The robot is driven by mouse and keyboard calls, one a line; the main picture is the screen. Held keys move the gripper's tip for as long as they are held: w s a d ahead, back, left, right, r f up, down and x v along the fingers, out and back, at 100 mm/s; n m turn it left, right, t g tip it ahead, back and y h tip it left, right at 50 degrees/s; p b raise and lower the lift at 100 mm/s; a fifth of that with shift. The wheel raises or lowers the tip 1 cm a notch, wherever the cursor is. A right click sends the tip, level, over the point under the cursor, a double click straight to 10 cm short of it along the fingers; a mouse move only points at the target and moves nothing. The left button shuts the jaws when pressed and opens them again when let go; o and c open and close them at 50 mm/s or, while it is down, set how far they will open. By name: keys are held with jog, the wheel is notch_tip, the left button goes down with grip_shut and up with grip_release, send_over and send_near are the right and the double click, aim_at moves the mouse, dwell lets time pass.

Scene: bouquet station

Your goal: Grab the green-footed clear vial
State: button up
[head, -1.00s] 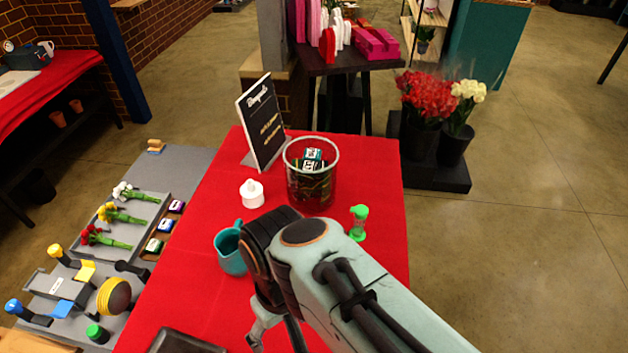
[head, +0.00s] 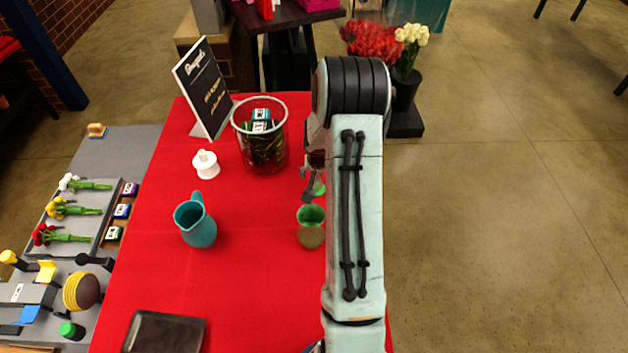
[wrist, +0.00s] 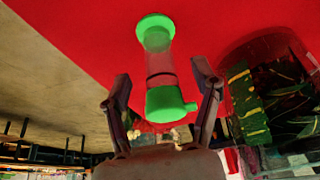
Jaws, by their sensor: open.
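The clear vial (wrist: 161,68) has a green foot (wrist: 155,27) and a green top (wrist: 165,102). In the wrist view it appears upside down, standing on the red cloth, with its clear body showing between my fingers. My gripper (wrist: 163,84) is open, one finger on each side of the vial, with visible gaps to both. In the head view my arm hides most of the vial; a bit of its green (head: 319,188) shows beside my gripper (head: 311,186).
A clear bin of small packets (head: 261,150) stands close by the vial. A green-brown vase (head: 311,235), teal pitcher (head: 196,226), white spool-like item (head: 206,165), dark tray (head: 165,332) and sign (head: 203,88) share the red table (head: 250,275). The table's middle front is clear.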

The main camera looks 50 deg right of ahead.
jog(key=shift+x, duration=1.35)
jog(key=shift+a, duration=0.1)
grip_shut()
